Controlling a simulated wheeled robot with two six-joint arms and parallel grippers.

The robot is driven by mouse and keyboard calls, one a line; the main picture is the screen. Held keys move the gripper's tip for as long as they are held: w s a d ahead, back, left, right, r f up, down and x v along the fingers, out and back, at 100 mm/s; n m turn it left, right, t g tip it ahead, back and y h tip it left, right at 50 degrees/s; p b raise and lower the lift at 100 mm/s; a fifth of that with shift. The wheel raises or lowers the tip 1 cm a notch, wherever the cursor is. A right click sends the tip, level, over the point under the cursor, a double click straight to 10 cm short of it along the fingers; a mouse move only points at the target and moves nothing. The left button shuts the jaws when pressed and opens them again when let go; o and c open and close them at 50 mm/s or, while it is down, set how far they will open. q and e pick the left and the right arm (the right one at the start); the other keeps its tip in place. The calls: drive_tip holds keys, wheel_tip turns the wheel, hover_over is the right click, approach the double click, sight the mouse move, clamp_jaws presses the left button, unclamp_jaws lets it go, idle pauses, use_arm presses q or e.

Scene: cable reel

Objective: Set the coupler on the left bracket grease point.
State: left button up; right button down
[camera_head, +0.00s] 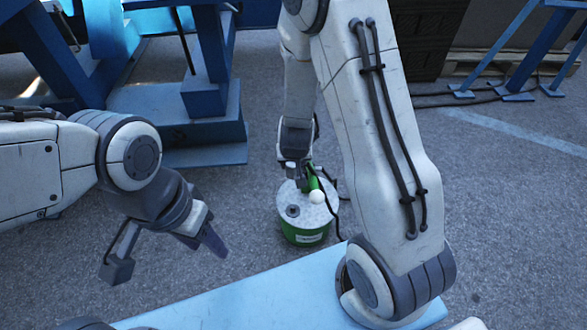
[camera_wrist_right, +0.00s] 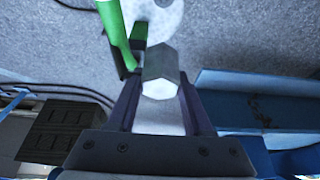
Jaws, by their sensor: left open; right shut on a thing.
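My right gripper (camera_head: 298,180) hangs over a green bucket (camera_head: 304,236) with a pale round lid. In the right wrist view its jaws (camera_wrist_right: 160,88) are shut around a grey, faceted piece (camera_wrist_right: 161,62); I cannot tell for certain that this is the coupler. My left gripper (camera_head: 168,262) is open and empty, over the ground at left. I cannot make out the left bracket's grease point.
A blue steel frame (camera_head: 205,135) with a broad base stands behind the bucket to the left. A pale blue surface (camera_head: 235,302) crosses the front. Dark crates (camera_head: 425,35) on a pallet and blue legs (camera_head: 530,60) stand at back right. Grey ground between is open. A black hose hangs beside the bucket.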

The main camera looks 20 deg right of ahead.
wheel_tip(320, 180, up, 6)
drive_tip(key=p, duration=0.3)
drive_tip(key=shift+r+p, duration=2.5)
drive_tip(key=shift+p, duration=0.25)
drive_tip(key=shift+w, duration=0.1)
wheel_tip(320, 180, up, 26)
drive_tip(key=s+n+y+p, duration=0.1)
drive_tip(key=n+p, duration=0.2)
drive_tip(key=p, duration=2.1)
drive_tip(key=shift+a, duration=0.25)
